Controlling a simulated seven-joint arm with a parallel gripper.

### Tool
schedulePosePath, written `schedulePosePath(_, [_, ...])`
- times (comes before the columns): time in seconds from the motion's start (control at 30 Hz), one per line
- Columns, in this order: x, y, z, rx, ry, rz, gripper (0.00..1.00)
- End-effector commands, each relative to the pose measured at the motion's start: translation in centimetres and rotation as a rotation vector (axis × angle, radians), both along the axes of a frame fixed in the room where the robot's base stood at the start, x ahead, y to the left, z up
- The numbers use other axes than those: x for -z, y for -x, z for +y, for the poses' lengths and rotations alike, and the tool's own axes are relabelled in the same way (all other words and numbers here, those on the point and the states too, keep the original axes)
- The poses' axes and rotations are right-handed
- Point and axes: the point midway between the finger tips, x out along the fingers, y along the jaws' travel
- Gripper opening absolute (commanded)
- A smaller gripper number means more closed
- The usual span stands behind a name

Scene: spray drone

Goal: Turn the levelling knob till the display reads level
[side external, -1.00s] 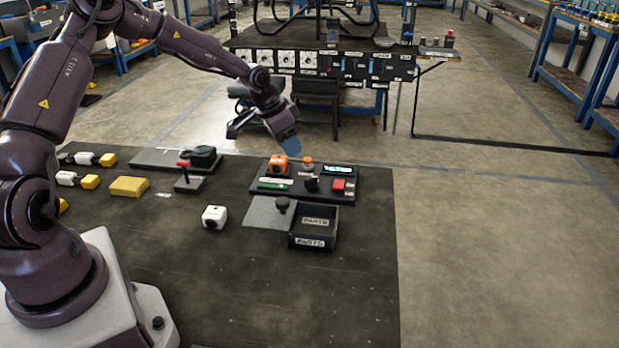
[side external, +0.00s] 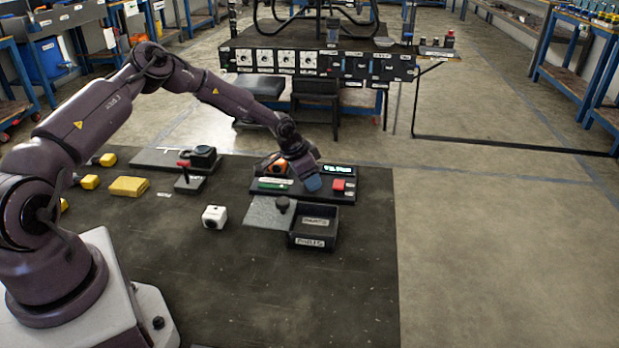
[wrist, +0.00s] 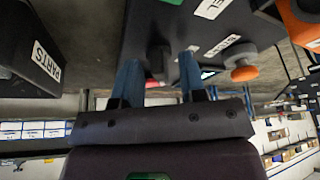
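The dark panel (side external: 352,197) lies near the back of the bench. Its display (side external: 338,169) glows green, with text too small to read; a sliver of it shows in the wrist view (wrist: 208,74). My gripper (side external: 312,186) is low over the panel and hides its black knob in the side view. In the wrist view, my gripper's (wrist: 158,70) two blue fingers stand apart with the black knob (wrist: 159,58) between them. A gap seems to show on each side. An orange knob (wrist: 241,70) sits to the right. Which knob is for levelling is not legible.
An open black parts bin (side external: 314,243) stands in front, beside a grey plate (side external: 262,212) with a black knob. A white cube (side external: 214,217) is to the left. The front of the bench is clear.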

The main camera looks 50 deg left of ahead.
Motion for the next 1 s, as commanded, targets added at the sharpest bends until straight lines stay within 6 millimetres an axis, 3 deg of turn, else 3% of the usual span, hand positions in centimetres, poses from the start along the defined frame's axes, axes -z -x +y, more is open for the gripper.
schedulePosePath(0.23, [0.02,-0.02,-0.01,0.0,0.0,0.0,0.36])
schedulePosePath(0.4, [0.01,-0.02,0.01,-0.001,0.0,0.0,0.0])
schedulePosePath(0.73, [-0.01,0.0,0.06,0.028,0.001,0.0,0.0])
schedulePosePath(1.0, [-0.03,-0.04,0.17,0.175,0.002,0.0,0.0])
